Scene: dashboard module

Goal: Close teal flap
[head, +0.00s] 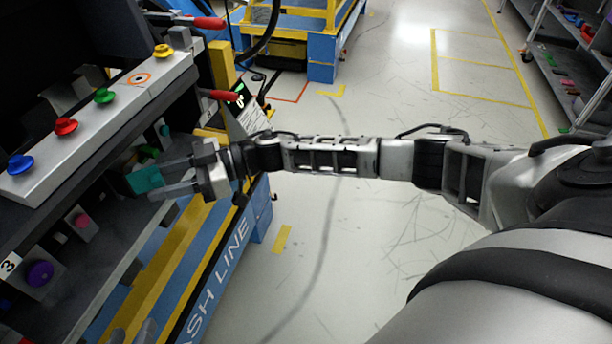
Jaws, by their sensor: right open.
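The teal flap (146,180) shows at the left in the head view, in the dark front of the dashboard module below the button panel. My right gripper (160,180) reaches in from the right with its two fingers apart, one above and one below the teal piece. The fingertips are at or very near the flap; I cannot tell whether they touch it. Part of the flap's edge is hidden by the fingers. Small grey tips at the bottom edge look like my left gripper (133,334); the rest is cut off.
The sloped panel (110,122) above carries blue, red, green and yellow buttons. A purple knob (40,273) and a pink knob (82,221) sit lower left. The floor at centre is clear.

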